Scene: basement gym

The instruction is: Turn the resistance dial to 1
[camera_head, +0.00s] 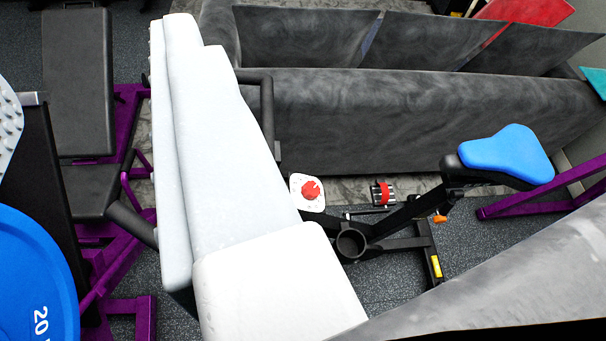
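The resistance dial (311,190) is a red knob on a small white plate (299,204). It lies near the middle of the view, just right of a large white body, on the black frame of what looks like an exercise bike. A small notch or mark shows at the knob's upper right. Any numbers on the plate are too small to read, so I cannot tell the setting. The bike's blue saddle (507,155) is to the right. My gripper does not show in this view, and nothing is seen touching the dial.
The large white body (230,140) stands close left of the dial. A black cup-like ring (351,243) sits below right of it. A grey bench-like block (400,115) lies behind. A purple-framed bench and a blue weight plate (35,275) are at left.

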